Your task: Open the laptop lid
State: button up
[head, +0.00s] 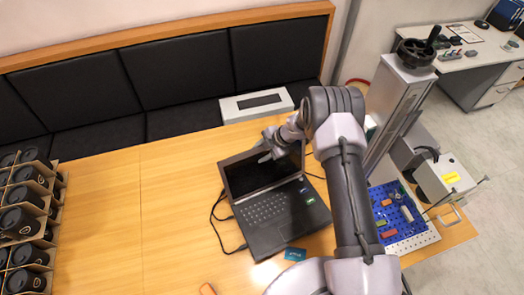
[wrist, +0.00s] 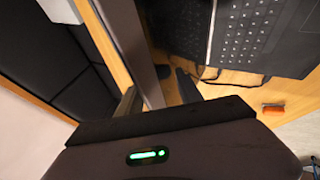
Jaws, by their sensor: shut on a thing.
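The black laptop (head: 285,232) sits on the wooden table with its keyboard (head: 262,208) exposed. Its lid (head: 247,175) is raised, with the dark screen facing the keyboard. My gripper (head: 268,153) is at the upper edge of the lid, near its right part, and is shut on it. In the wrist view my gripper (wrist: 157,93) has one finger on each side of the lid's edge (wrist: 148,60). The keyboard also shows in the wrist view (wrist: 245,35). My arm hides part of the table to the right of the laptop.
Black cables (head: 215,215) lie left of the laptop. A blue card (head: 295,254) lies in front of it. A white box (head: 256,105) stands behind. A blue pegboard (head: 390,215) is at right, cup racks (head: 25,215) at far left. The table's middle left is clear.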

jog(key=shift+a+f, duration=0.2)
jog(key=shift+r, duration=0.1)
jog(key=shift+d+r, duration=0.2)
jog(key=shift+r, duration=0.05)
jog(key=p+v, duration=0.1)
jog(key=v, duration=1.5)
jog(key=shift+d+r, duration=0.15)
jog(key=shift+r, duration=0.25)
